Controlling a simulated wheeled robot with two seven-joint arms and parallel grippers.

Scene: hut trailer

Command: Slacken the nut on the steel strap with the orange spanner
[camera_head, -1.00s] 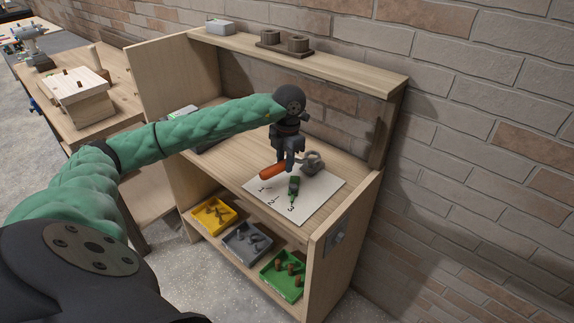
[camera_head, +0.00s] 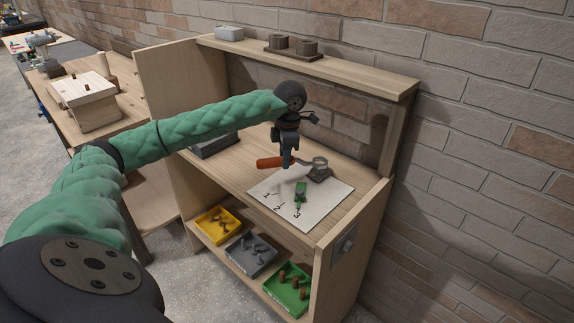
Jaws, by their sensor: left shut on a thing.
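The orange spanner (camera_head: 271,162) has an orange handle and a grey ring-like head (camera_head: 320,162) pointing right. My left gripper (camera_head: 287,164) points down, shut on the spanner between handle and head, above the bench shelf. The head shows just above a dark grey block (camera_head: 321,175); I cannot tell whether they touch. A grey metal plate with a small knob-like piece (camera_head: 346,243) is on the cabinet's right side panel. It may be the steel strap and nut, but it is too small to be sure. My right gripper is out of view.
A white sheet (camera_head: 330,200) marked 1, 2, 3 lies on the shelf, with a green object (camera_head: 300,191) on it. Yellow (camera_head: 207,236), grey (camera_head: 232,256) and green (camera_head: 270,292) trays stand below. An upper shelf (camera_head: 350,74) and brick wall close off the back.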

